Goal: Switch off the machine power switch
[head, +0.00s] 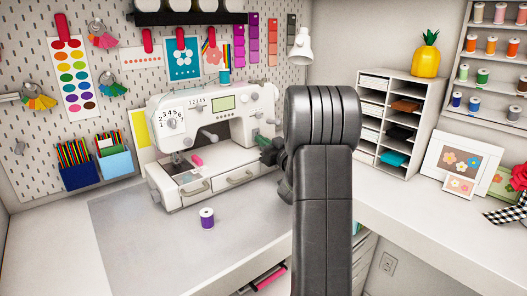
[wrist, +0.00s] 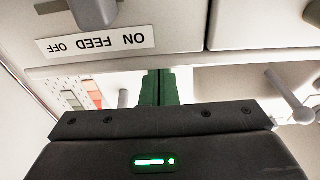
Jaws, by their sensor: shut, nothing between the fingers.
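The white sewing machine (head: 225,132) stands on the desk in the head view. My gripper (head: 268,148) is at its right end, and my arm hides part of the space beside it. In the wrist view, my gripper's green fingers (wrist: 158,76) are together with nothing between them. A pale panel of the machine (wrist: 175,52) is close beyond them. It bears an upside-down label (wrist: 96,43) reading "ON FEED OFF", with a grey knob or lever (wrist: 93,12) above it. I cannot pick out the power switch for certain, nor tell whether the fingers touch the machine.
A purple thread spool (head: 207,218) stands on the grey mat (head: 150,225) in front of the machine. A white shelf unit (head: 400,115) stands to the right of my arm. In the wrist view, a pale rod-like part (wrist: 290,98) sticks out at right. The mat's left is clear.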

